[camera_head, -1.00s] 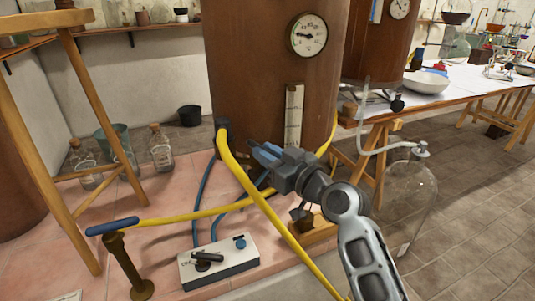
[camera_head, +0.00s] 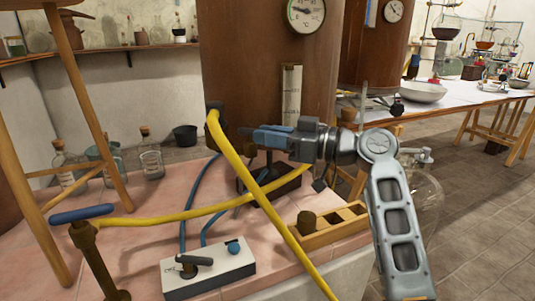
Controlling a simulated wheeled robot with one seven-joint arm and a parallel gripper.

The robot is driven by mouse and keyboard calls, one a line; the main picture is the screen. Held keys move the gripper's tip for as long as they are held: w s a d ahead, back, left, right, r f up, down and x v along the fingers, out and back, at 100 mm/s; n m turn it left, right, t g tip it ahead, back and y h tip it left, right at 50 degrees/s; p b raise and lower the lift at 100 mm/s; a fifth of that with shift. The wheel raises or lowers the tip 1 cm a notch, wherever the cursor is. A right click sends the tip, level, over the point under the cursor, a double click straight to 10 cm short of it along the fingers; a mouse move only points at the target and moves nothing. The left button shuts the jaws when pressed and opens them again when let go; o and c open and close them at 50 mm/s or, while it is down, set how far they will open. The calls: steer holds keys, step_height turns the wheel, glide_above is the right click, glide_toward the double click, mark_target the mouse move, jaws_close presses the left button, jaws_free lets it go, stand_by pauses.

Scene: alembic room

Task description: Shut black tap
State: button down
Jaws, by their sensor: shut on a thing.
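My gripper (camera_head: 258,134) reaches in from the right, low in front of the rusty brown tank (camera_head: 258,60). Its blue fingers point left and are shut on a small dark part, seemingly the black tap (camera_head: 243,134). The fingers hide most of that part, so how far it is turned cannot be told. A black fitting (camera_head: 213,109) sits on the tank just left of my fingers, where a yellow hose (camera_head: 232,160) begins. A white box (camera_head: 208,270) in front carries a black lever (camera_head: 190,262) and a blue knob (camera_head: 234,248), both apart from my gripper.
The yellow hose crosses the foreground below my arm. Blue tubes (camera_head: 184,205) run to the box. A wooden rack (camera_head: 325,225) stands at the block's right edge. A blue-handled brown post (camera_head: 88,235) and wooden stool legs (camera_head: 88,110) are left. A work table (camera_head: 455,98) is behind right.

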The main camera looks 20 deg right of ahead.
steer(key=shift+w+d+f+n+g+y+b, duration=0.1)
steer(key=shift+w+d+n+g+y+b, duration=0.1)
steer(key=shift+n+g+y+b, duration=0.4)
steer(key=shift+w+d+n+g+y+b, duration=0.1)
steer(key=shift+w+n+g+y+b, duration=0.05)
steer(key=shift+n+g+y+b, duration=0.5)
steer(key=shift+g, duration=0.25)
steer(key=c, duration=1.1)
jaws_free()
steer(key=shift+o, duration=0.2)
steer(key=shift+r+h+p, duration=0.2)
steer(key=shift+h+p, duration=0.05)
steer(key=shift+p, duration=0.1)
